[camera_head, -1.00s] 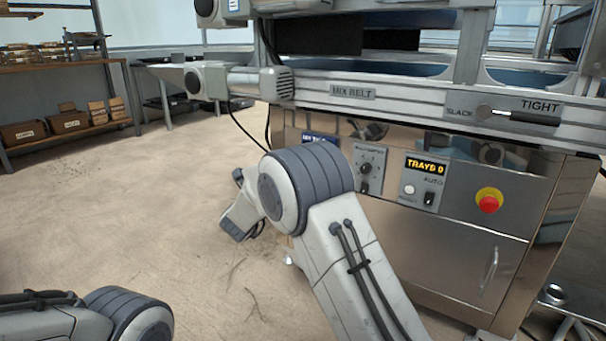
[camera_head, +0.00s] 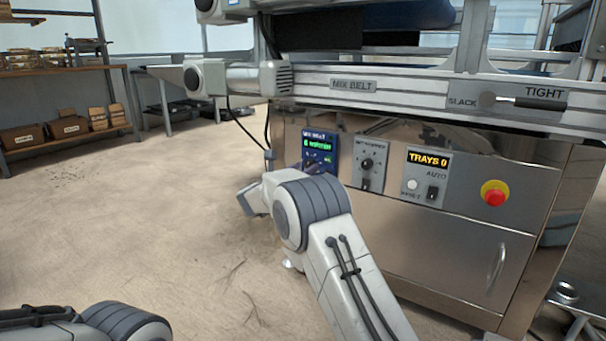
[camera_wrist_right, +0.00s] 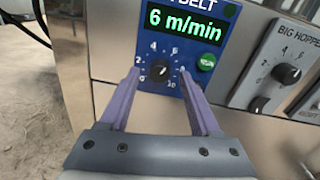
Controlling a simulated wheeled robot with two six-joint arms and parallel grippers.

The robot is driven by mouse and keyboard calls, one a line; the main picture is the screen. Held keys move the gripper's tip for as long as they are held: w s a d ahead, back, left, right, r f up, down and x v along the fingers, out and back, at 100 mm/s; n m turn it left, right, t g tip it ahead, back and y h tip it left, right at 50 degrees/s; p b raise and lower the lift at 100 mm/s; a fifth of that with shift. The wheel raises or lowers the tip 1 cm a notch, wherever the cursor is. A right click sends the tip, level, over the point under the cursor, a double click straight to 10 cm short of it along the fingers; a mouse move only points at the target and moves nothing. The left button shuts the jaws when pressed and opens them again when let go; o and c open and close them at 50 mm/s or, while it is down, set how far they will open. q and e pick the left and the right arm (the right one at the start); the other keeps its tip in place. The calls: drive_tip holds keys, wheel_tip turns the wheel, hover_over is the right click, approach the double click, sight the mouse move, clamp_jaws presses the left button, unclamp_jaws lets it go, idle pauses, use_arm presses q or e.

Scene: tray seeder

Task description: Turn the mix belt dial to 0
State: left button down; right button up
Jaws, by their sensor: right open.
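The mix belt panel (camera_head: 320,140) is a blue control box on the steel cabinet, with a green display reading about 6 m/min, clear in the right wrist view (camera_wrist_right: 190,25). Its black dial (camera_wrist_right: 158,71) sits below the display, with a numbered scale around it and a green button at its right. My right gripper (camera_wrist_right: 160,76) is open, its two purple fingers reaching toward the panel on either side of the dial. I cannot tell whether they touch it. In the head view my right arm hides most of this gripper. My left gripper is out of view.
Right of the panel is the big hopper panel (camera_wrist_right: 287,72) with a black knob. Further right are the TRAYS 0 display (camera_head: 428,160), a red emergency button (camera_head: 494,193) and the slack/tight lever (camera_head: 540,104). Floor at the left is open before the shelves (camera_head: 70,100).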

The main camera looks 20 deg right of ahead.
drive_tip(key=shift+w+d, duration=0.1)
clamp_jaws()
